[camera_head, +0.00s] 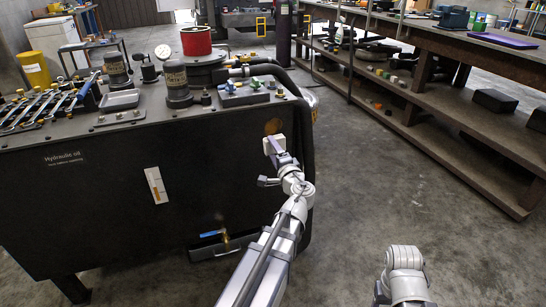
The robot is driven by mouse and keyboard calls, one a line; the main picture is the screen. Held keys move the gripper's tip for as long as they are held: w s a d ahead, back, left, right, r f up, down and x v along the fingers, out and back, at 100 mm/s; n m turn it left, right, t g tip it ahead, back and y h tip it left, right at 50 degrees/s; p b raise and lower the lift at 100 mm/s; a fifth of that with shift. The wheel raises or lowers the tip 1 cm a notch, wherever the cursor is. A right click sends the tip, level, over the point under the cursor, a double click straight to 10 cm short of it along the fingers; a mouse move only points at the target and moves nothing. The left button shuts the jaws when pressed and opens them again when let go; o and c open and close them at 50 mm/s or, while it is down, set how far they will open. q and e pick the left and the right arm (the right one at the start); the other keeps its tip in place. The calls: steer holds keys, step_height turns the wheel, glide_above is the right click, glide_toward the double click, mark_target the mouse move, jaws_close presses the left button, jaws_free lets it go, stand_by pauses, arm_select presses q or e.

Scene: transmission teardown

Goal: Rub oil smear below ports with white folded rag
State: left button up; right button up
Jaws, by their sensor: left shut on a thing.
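A dark hydraulic tank (100,205) stands at the left with its front face toward me. A brown-orange round smear (272,126) is on the upper right of that face, below the fittings on the top. My left gripper (279,155) is shut on the white folded rag (273,144). The rag is just below the smear and partly overlaps its lower edge in the picture. I cannot tell whether the rag touches the tank face. Part of my right arm shows at the bottom right, but its gripper is not in view.
The tank top holds a row of wrenches (45,108), a small tray (120,99), dark cylinders and a red-topped filter (196,41). A blue-handled drain valve (213,233) sticks out low on the tank front. A shelved bench (450,115) stands at right; the floor between is clear.

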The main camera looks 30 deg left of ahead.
mark_target(281, 129)
arm_select(q)
steer(key=shift+a, duration=0.1)
steer(key=shift+x, duration=2.95)
steer(key=shift+x, duration=0.95)
steer(key=shift+w+d, duration=1.25)
steer(key=shift+w, duration=0.05)
steer(key=shift+w, duration=0.1)
steer(key=shift+w+d, duration=1.15)
steer(key=shift+w, duration=0.3)
steer(key=shift+s, duration=0.1)
